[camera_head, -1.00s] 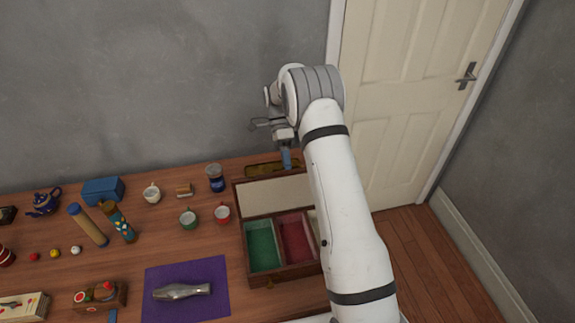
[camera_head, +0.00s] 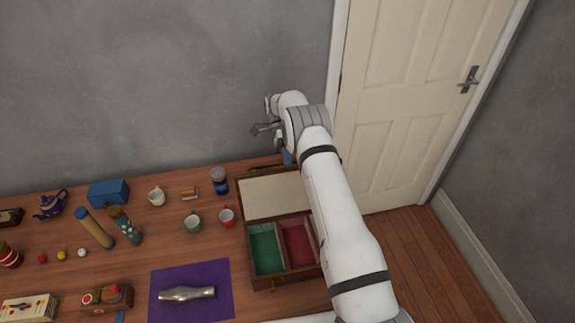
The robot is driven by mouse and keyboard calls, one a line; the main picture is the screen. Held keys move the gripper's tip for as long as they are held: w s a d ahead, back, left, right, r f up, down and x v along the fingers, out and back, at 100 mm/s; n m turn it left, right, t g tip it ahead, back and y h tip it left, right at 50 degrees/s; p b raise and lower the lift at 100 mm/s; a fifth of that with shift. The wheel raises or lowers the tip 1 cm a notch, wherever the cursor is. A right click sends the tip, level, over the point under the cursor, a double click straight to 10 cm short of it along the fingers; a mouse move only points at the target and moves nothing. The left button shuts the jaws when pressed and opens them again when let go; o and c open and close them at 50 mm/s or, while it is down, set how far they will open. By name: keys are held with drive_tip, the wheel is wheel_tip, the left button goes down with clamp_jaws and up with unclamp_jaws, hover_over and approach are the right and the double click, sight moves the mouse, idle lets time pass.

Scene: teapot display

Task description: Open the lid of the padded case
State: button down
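The padded case (camera_head: 284,280) is a dark wooden box at the right end of the table. Its lid (camera_head: 273,197) is open and leans back toward the wall, its pale lining showing. Inside are a green compartment (camera_head: 265,250) and a red compartment (camera_head: 299,243); both look empty. My arm crosses in front of the case's right side and hides part of the lid. My gripper (camera_head: 284,157) is behind the lid near the wall, mostly hidden by my arm. I cannot tell whether its fingers are open or shut.
A purple mat (camera_head: 220,275) with a metal object (camera_head: 187,293) lies at front. Further left are a blue box (camera_head: 109,193) and a teapot (camera_head: 51,204).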

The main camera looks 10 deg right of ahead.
drive_tip(key=shift+s+d+f, duration=0.1)
drive_tip(key=shift+s+f, duration=0.05)
drive_tip(key=shift+f, duration=0.25)
drive_tip(key=c, duration=1.6)
unclamp_jaws()
drive_tip(key=shift+w, duration=0.2)
drive_tip(key=shift+o, duration=0.5)
drive_tip(key=shift+r, duration=0.2)
drive_tip(key=shift+r, duration=0.1)
drive_tip(key=shift+w, duration=0.1)
